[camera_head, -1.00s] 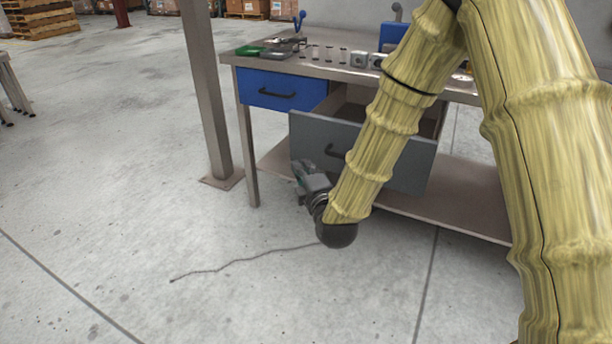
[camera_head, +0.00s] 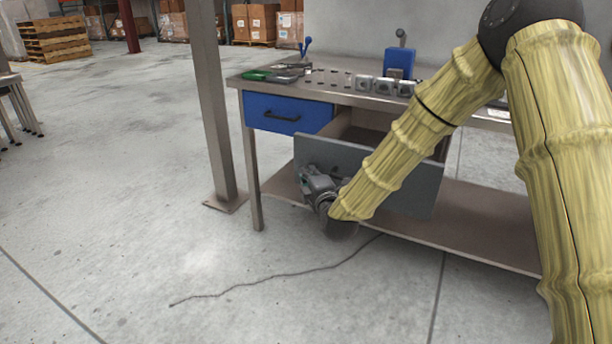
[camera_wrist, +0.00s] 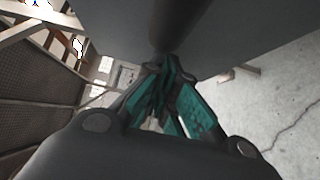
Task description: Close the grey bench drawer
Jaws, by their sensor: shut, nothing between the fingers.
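The grey bench drawer (camera_head: 420,190) stands pulled out from under the bench top, right of the shut blue drawer. Its open inside shows behind the front panel. My gripper (camera_head: 309,176) is at the left part of the grey front, on its outer side. My forearm covers the middle of the panel, and the handle is hidden there. In the wrist view my gripper (camera_wrist: 168,68) has its teal-sided fingers together and empty, pointing at the grey front (camera_wrist: 235,30). A dark bar crosses above the fingertips; I cannot tell whether they touch the panel.
The bench top (camera_head: 330,90) carries a green-handled tool, several small metal blocks and a blue device (camera_head: 399,64). A lower shelf (camera_head: 470,215) runs beneath. A steel post (camera_head: 210,110) stands left of the bench. A thin dark line crosses the open floor in front.

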